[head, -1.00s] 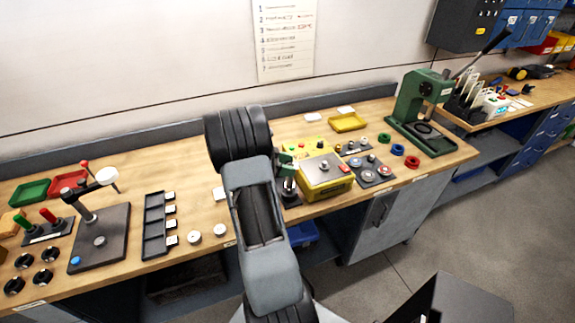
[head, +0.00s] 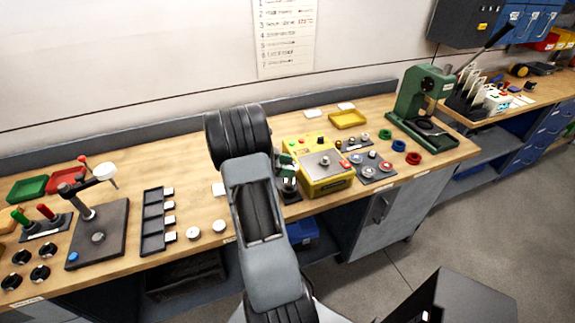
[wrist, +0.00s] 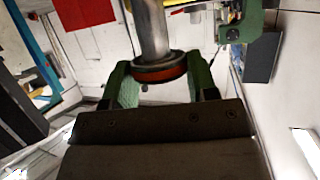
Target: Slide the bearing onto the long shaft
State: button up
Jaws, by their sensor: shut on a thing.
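In the wrist view my gripper (wrist: 158,82) has its green fingers shut on the bearing (wrist: 160,73), a ring with a dark rim and a red-orange face. A grey metal shaft (wrist: 152,28) runs up the picture from the bearing's middle. The two meet or overlap there, but I cannot tell how far the ring is around the shaft. In the head view my gripper (head: 287,160) is largely behind my arm, above a small dark stand (head: 289,196) at the bench front. The bearing is hidden in that view.
A yellow box (head: 327,183) stands just right of the gripper. Dark plates with round parts (head: 376,179) lie beyond it, and a green press (head: 420,98) stands farther right.

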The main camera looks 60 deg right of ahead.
jog(key=o, duration=1.1)
jog(key=shift+c, duration=0.2)
jog(key=b+v, duration=0.2)
jog(key=v, duration=1.1)
jog(key=shift+w+a+r, duration=0.2)
jog(key=shift+r, duration=0.05)
